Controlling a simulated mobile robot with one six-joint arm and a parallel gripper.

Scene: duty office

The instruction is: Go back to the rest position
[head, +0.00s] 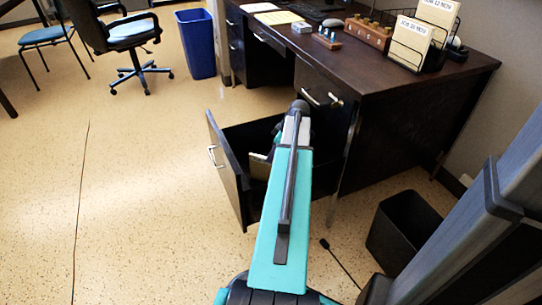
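My arm reaches forward from the bottom middle of the head view. Its far end is over an open drawer (229,184) of the dark desk (400,85). My gripper is hidden behind the arm's far link, so I cannot see its fingers or whether it holds anything. The drawer is pulled well out, with a metal handle on its front. Something pale lies inside the drawer, mostly hidden by my arm.
A black bin (402,232) stands on the floor to the right of my arm. A blue bin (196,44), an office chair (133,33) and a teal chair (47,36) stand farther back. Cables lie on the floor.

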